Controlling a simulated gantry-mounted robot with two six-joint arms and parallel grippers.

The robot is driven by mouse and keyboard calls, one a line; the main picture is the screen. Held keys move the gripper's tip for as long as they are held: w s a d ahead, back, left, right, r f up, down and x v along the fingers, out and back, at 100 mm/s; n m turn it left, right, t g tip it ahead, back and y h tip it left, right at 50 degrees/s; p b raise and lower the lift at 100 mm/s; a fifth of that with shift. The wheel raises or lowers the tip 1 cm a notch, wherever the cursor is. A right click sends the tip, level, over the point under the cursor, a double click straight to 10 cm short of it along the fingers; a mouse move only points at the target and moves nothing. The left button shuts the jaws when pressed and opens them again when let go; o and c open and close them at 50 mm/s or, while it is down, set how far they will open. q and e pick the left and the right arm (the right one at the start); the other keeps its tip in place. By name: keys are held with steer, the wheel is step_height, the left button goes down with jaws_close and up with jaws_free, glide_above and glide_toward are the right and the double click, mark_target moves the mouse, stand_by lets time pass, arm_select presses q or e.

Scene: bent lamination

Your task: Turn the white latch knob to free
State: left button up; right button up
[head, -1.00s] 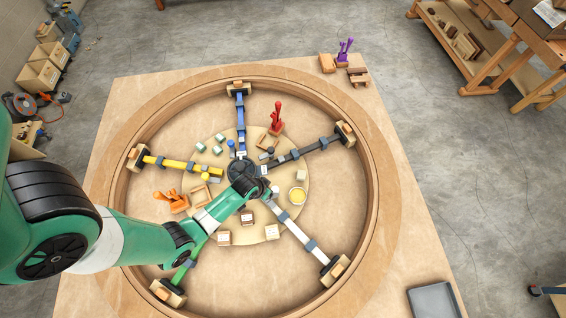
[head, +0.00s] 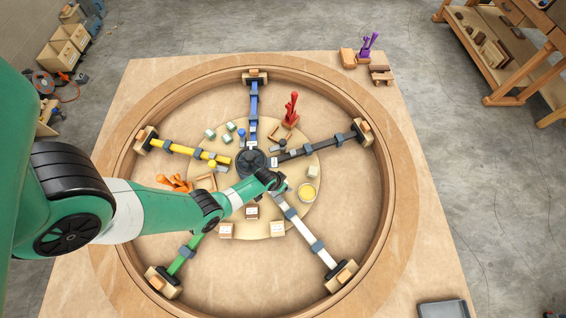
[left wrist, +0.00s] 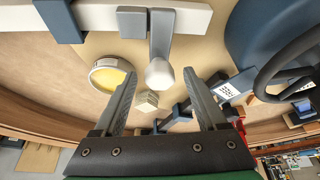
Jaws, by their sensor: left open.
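The white latch knob (left wrist: 158,72) is a round ball on a grey latch lever (left wrist: 161,35) beside the white bar (left wrist: 95,17). My left gripper (left wrist: 160,76) is open, its fingertips on either side of the knob in the left wrist view. I cannot tell whether they touch it. In the head view my left gripper (head: 275,182) is over the inner end of the white bar (head: 305,230), close to the dark central hub (head: 250,163); the knob is mostly hidden there. My right gripper is not in view.
Blue, yellow, black and green bars also run from the hub to a round wooden rim (head: 398,190). A yellow-topped round container (head: 307,192) and several small blocks stand on the inner disc. Red (head: 291,110) and orange (head: 174,183) clamp-like tools stand near the arm.

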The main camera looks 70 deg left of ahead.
arm_select(q)
jaws_close()
stand_by(0.3)
